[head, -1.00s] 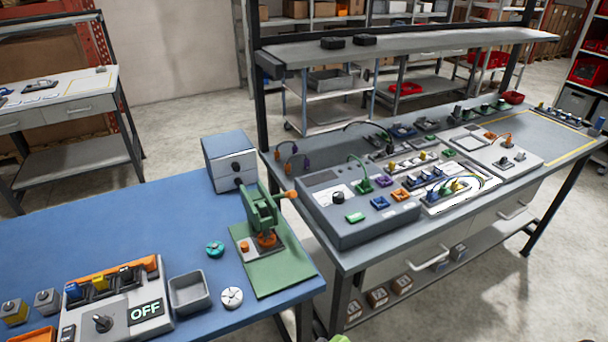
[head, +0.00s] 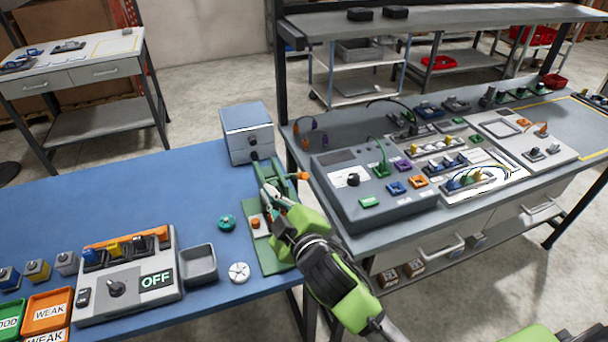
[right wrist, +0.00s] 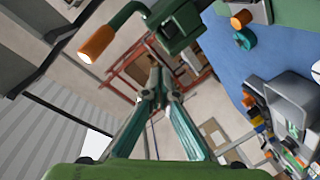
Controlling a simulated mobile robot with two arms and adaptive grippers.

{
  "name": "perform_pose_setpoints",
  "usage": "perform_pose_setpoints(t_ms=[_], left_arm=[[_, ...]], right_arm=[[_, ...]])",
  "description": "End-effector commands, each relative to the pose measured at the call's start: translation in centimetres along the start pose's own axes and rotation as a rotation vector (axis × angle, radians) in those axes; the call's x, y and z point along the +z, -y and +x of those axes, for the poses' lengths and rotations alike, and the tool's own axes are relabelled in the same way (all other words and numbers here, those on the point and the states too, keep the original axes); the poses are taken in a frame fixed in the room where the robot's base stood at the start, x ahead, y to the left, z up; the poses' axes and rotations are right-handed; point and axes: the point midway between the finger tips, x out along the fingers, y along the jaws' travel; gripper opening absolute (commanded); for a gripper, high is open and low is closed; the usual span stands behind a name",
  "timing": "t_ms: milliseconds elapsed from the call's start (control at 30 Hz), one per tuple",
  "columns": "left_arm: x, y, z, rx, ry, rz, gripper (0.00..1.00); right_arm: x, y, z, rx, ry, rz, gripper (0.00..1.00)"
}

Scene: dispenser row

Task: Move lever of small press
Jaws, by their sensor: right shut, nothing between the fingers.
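The small green press (head: 292,184) stands on a green base plate near the right edge of the blue table, partly hidden behind my right arm in the head view. Its lever ends in an orange grip (head: 304,176) that points right. In the right wrist view the orange grip (right wrist: 97,43) is at upper left, on a green lever arm joined to the press head (right wrist: 182,24). My right gripper (head: 268,192) is shut and empty, close in front of the press. In the wrist view its fingertips (right wrist: 157,78) meet below the press head, apart from the grip. My left gripper is not in view.
A grey-blue box (head: 248,134) stands behind the press. A teal knob (head: 227,223), a white disc (head: 239,272) and a grey bin (head: 198,264) lie left of it. A switch panel reading OFF (head: 157,280) is further left. A grey workbench (head: 350,220) stands close on the right.

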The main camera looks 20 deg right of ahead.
Motion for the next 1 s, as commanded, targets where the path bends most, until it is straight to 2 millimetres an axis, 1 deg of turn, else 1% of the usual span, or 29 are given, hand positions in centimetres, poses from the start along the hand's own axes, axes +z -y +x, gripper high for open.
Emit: perform_pose_setpoints(t_ms=[33,133,233,333,367,400,467,500,567,600,667,700,800,867,900,967,1000], left_arm=[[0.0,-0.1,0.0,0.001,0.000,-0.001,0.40],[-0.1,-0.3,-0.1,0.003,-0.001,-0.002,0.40],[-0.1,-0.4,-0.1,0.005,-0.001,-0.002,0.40],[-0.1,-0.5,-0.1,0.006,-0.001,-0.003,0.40],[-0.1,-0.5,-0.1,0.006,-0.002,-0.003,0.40],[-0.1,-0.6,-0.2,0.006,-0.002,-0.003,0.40],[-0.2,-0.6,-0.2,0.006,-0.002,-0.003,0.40],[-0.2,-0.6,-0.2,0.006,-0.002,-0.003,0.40],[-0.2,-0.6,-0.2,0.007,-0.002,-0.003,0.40],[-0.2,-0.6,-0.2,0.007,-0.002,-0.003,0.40],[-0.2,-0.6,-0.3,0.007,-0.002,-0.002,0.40],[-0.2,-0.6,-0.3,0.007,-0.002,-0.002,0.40],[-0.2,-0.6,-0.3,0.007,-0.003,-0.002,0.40],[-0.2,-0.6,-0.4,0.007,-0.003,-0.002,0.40],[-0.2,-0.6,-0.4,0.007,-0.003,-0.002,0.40],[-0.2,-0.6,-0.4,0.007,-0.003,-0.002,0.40],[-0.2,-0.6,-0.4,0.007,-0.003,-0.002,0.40]], right_arm=[[-2.4,-1.0,0.8,0.032,-0.072,-0.058,0.00],[-7.1,-2.4,1.7,0.094,-0.210,-0.177,0.00],[-12.0,-3.5,1.9,0.158,-0.356,-0.305,0.00],[-17.0,-4.0,1.6,0.225,-0.508,-0.446,0.00],[-18.4,-4.0,1.4,0.245,-0.555,-0.492,0.00],[-20.4,-3.9,1.0,0.272,-0.620,-0.554,0.00],[-23.3,-3.6,0.2,0.315,-0.722,-0.657,0.00],[-25.1,-3.2,-0.4,0.343,-0.793,-0.729,0.00],[-27.7,-2.2,-1.5,0.386,-0.905,-0.847,0.00],[-29.1,-1.4,-2.3,0.413,-0.979,-0.927,0.00],[-30.8,0.0,-3.4,0.449,-1.090,-1.049,0.00],[-31.7,1.0,-4.2,0.471,-1.163,-1.132,0.00],[-32.7,3.8,-5.8,0.512,-1.344,-1.342,0.00],[-32.6,5.4,-6.5,0.527,-1.451,-1.469,0.00],[-32.2,6.5,-6.8,0.532,-1.522,-1.555,0.00],[-31.1,7.9,-7.1,0.531,-1.625,-1.685,0.00],[-30.1,8.6,-7.1,0.522,-1.693,-1.771,0.00]])
